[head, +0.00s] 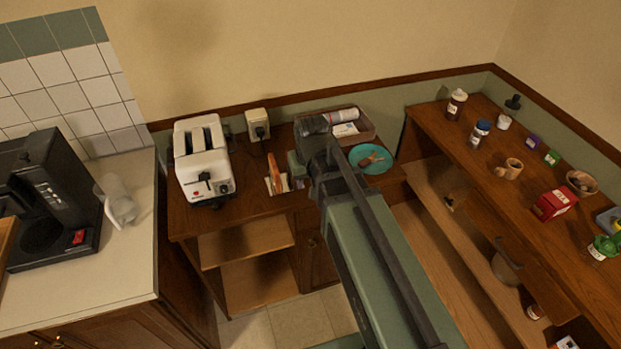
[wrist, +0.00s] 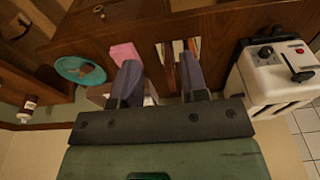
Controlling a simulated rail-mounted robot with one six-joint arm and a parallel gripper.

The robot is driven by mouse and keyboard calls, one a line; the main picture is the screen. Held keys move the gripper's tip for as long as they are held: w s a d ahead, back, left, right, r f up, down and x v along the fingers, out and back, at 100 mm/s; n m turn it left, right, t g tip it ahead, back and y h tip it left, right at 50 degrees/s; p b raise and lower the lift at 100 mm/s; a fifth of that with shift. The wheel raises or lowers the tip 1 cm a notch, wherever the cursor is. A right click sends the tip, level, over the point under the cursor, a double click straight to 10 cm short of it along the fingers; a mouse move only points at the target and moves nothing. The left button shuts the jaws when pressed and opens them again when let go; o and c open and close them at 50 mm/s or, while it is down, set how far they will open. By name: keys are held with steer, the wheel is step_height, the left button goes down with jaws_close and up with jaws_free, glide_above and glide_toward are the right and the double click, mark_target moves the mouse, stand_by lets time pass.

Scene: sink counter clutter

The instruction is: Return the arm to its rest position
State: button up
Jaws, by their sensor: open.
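My arm (head: 375,255) reaches from the bottom of the head view to above the wooden counter at the back. In the wrist view my gripper (wrist: 160,78) is open, its two dark fingers apart with nothing held between them. Beyond the fingertips that view shows a pink item (wrist: 125,53) and a rack of upright flat things (wrist: 175,50). In the head view the gripper end is partly hidden by my own wrist, so its height above the counter is hard to judge.
A white toaster (head: 203,165) stands left of my gripper and a teal plate (head: 371,159) right of it. A tray (head: 362,131) lies behind. A black coffee maker (head: 45,200) stands far left. The right counter (head: 480,165) holds jars and a red box (head: 553,204).

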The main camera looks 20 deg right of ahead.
steer(key=s+g, duration=0.1)
steer(key=s, duration=0.8)
steer(key=shift+s+f+g, duration=0.15)
steer(key=shift+s+g, duration=0.05)
steer(key=shift+g, duration=0.2)
step_height(320, 180, down, 7)
steer(key=b, duration=0.7)
